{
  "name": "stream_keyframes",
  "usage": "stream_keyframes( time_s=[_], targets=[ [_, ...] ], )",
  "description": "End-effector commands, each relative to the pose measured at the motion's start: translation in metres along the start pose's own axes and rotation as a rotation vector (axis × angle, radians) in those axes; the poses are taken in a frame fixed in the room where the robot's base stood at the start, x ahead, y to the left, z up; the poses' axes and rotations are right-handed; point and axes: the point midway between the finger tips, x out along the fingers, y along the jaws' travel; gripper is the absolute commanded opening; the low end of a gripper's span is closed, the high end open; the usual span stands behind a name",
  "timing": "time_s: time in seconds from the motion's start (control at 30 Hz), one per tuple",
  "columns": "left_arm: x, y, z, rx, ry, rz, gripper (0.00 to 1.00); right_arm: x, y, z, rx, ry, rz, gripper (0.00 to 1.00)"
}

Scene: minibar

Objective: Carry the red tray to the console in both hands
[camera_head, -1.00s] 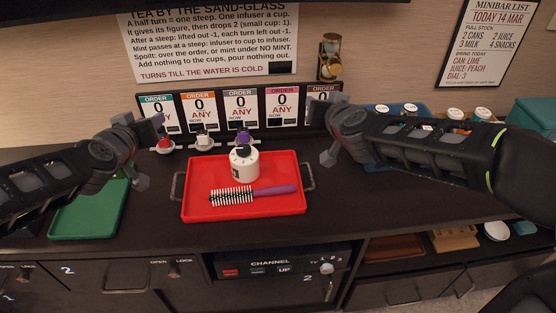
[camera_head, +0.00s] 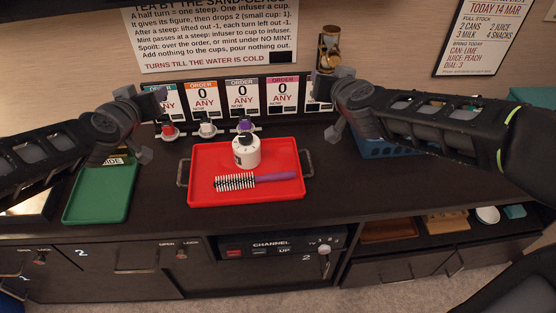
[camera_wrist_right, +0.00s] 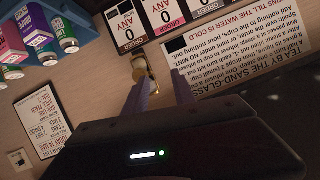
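The red tray (camera_head: 210,192) lies flat on the dark counter in the head view, with grey handles at its left (camera_head: 183,173) and right (camera_head: 308,163) ends. On it stand a white round pot (camera_head: 246,154) with a dark top and a lying brush (camera_head: 238,181) with a purple handle. My left gripper (camera_head: 152,125) is open and empty, above and left of the left handle. My right gripper (camera_head: 338,104) is open and empty, above and right of the right handle. In the right wrist view its two fingers (camera_wrist_right: 158,95) are apart. Neither touches the tray.
A green tray (camera_head: 100,194) lies to the left. Several small infusers (camera_head: 206,128) stand behind the red tray, below order cards (camera_head: 241,97). A blue crate (camera_head: 385,149) is behind my right arm. The counter right of the red tray is clear. The channel console (camera_head: 272,248) is below the counter.

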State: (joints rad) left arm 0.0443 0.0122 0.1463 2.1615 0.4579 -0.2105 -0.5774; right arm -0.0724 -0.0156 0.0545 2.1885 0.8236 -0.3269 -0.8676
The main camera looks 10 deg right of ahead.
Motion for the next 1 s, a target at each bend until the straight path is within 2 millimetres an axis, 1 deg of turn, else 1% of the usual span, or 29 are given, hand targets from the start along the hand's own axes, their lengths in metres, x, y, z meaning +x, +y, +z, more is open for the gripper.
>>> stream_keyframes(
  time_s=[0.17, 0.4, 0.5, 0.7, 0.8, 1.0],
  targets=[
    [0.000, 0.000, 0.000, 0.000, 0.000, 0.000, 0.32, -0.026, 0.000, -0.001, 0.002, 0.004, -0.001, 0.32],
    [0.000, 0.000, 0.000, 0.000, 0.000, 0.000, 0.32, -0.076, 0.002, -0.002, 0.004, 0.005, 0.003, 0.32],
    [0.000, 0.000, 0.000, 0.000, 0.000, 0.000, 0.32, -0.092, 0.002, -0.001, 0.003, 0.003, 0.003, 0.32],
    [0.000, 0.000, 0.000, 0.000, 0.000, 0.000, 0.32, -0.109, 0.001, 0.000, 0.002, 0.001, 0.001, 0.32],
    [0.000, 0.000, 0.000, 0.000, 0.000, 0.000, 0.32, -0.112, 0.000, 0.000, 0.001, 0.002, 0.000, 0.32],
    [0.000, 0.000, 0.000, 0.000, 0.000, 0.000, 0.32, -0.113, 0.000, 0.000, 0.001, 0.001, -0.001, 0.32]
  ],
)
